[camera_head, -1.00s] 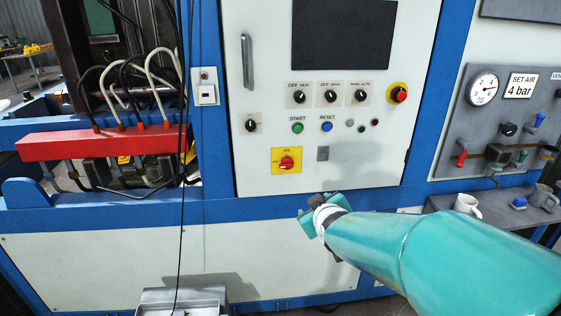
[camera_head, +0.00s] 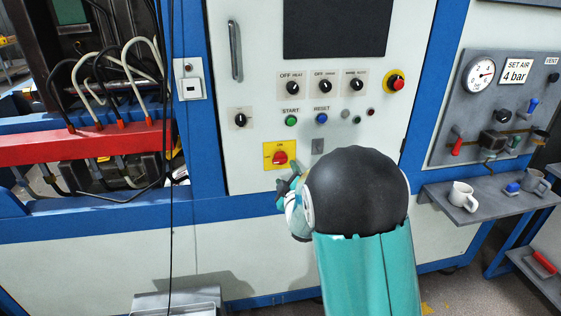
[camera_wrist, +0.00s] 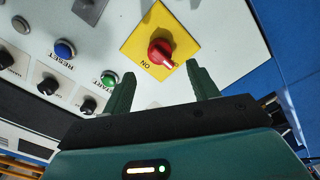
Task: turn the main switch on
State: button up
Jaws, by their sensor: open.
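The main switch (camera_head: 280,158) is a red rotary knob on a yellow plate (camera_head: 268,163) at the lower left of the white control panel. It also shows in the wrist view (camera_wrist: 159,52), where the picture is rotated. There its handle points to the lower right, while the ON label sits at its lower left, so the handle is not aimed at ON. My gripper (camera_wrist: 162,88) is open and empty, its two fingers apart just short of the knob. In the head view my gripper (camera_head: 291,183) is just below the plate, partly hidden by my wrist.
A green START button (camera_head: 291,121), a blue RESET button (camera_head: 322,118) and several black selector knobs are above the switch. A red and yellow stop button (camera_head: 396,83) is at the right. A shelf (camera_head: 480,212) with mugs stands farther right. Dark cables hang at left.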

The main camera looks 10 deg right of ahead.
aim_at(282, 162)
jog(key=w, duration=0.8)
jog(key=shift+w, duration=0.1)
jog(key=shift+r, duration=0.1)
jog(key=shift+c, duration=0.5)
jog(key=c, duration=0.9)
